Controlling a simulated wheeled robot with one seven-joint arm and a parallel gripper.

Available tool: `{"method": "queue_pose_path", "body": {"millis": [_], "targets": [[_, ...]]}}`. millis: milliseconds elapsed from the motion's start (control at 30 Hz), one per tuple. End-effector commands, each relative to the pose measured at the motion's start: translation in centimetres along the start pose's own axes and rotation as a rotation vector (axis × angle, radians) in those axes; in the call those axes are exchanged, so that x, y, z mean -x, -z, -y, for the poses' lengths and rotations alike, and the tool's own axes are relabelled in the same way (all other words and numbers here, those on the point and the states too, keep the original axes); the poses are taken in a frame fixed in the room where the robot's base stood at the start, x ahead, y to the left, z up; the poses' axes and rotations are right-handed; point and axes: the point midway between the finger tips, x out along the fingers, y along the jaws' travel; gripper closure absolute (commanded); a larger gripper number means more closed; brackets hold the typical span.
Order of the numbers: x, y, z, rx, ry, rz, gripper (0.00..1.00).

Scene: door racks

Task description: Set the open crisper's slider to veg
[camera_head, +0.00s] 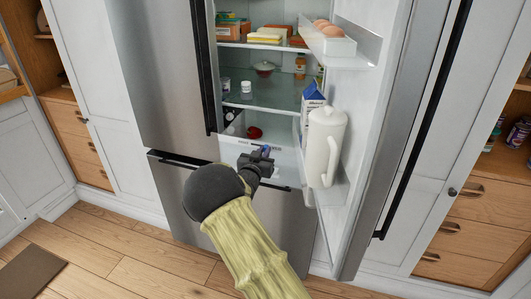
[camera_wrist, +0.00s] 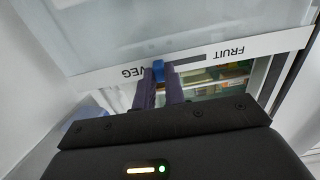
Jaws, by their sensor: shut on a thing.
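The crisper's pale front strip (camera_wrist: 95,77) shows upside down in the wrist view, with VEG at the left and FRUIT at the right. A dark slot (camera_wrist: 190,60) runs between the words. The blue slider (camera_wrist: 158,71) sits at the slot's VEG end, close to that word. My gripper (camera_wrist: 162,80) has its two dark fingers on either side of the slider and is shut on it. In the head view my gripper (camera_head: 260,155) is at the crisper's front (camera_head: 232,141), partly hiding it. A little blue shows at the fingertips.
The open fridge door stands at the right, with a white pitcher (camera_head: 324,147), a blue carton (camera_head: 312,100) and an egg tray (camera_head: 328,42). A red item (camera_head: 255,132) is behind the crisper front. A freezer drawer handle (camera_head: 180,160) lies below; the floor in front is clear.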

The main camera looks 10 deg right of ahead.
Motion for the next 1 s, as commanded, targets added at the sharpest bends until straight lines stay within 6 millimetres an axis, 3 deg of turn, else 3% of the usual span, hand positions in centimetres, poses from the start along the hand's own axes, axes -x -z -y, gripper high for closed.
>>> {"method": "queue_pose_path", "body": {"millis": [67, 100, 200, 667, 1000], "targets": [[-0.1, 0.0, -0.3, 0.001, -0.007, 0.001, 1.0], [-0.1, 0.0, -0.4, 0.001, -0.007, 0.001, 0.85], [-0.1, 0.0, -0.3, 0.001, -0.007, 0.001, 0.65], [0.8, -0.1, -0.3, 0.0, -0.006, 0.002, 0.65], [6.8, -0.1, -0.1, -0.001, -0.004, 0.002, 0.65]]}}
